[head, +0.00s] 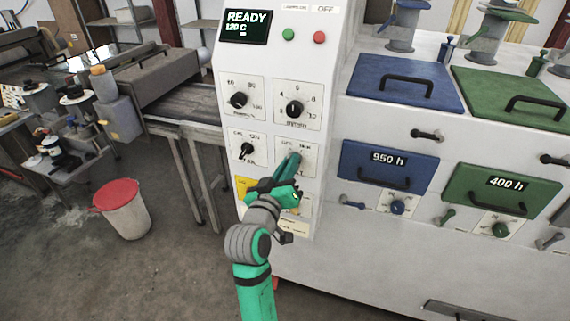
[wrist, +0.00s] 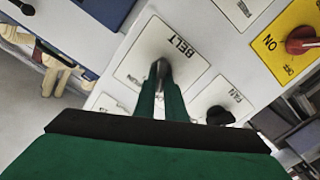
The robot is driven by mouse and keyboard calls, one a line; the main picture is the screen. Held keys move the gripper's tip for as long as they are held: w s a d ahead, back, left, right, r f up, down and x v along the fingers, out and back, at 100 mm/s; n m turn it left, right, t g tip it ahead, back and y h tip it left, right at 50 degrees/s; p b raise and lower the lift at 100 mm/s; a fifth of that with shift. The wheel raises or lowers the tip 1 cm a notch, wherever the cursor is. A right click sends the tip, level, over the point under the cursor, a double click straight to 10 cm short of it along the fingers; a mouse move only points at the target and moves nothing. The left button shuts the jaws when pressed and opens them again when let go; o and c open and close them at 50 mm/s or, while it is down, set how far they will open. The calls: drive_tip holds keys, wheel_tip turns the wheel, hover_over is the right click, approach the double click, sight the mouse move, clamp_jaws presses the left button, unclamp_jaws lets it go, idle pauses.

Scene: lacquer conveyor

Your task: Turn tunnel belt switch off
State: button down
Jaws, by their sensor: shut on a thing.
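The tunnel belt switch (wrist: 159,67) is a small dark knob on a white plate marked BELT in the wrist view. In the head view, my gripper hides its knob and only its white plate (head: 308,160) shows, in the lower right of the control panel. My gripper (head: 293,157) reaches up to this plate with its green fingers. In the wrist view, the fingertips of my gripper (wrist: 161,76) are closed on the knob from both sides. The exact angle of the knob is hard to read.
A black fan knob (wrist: 220,115) is beside the belt switch. A red ON/OFF switch (wrist: 302,41) sits on a yellow plate. Two more black knobs (head: 238,100) (head: 295,109) are above, under a READY display (head: 247,27). Blue (head: 388,168) and green (head: 499,191) drawers are to the right.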

drive_tip(key=shift+a+r, duration=0.1)
drive_tip(key=shift+r, duration=0.05)
drive_tip(key=shift+s, duration=0.1)
drive_tip(key=c, duration=1.8)
unclamp_jaws()
drive_tip(key=shift+a, duration=0.1)
drive_tip(key=v, duration=1)
drive_tip(key=shift+s, duration=0.35)
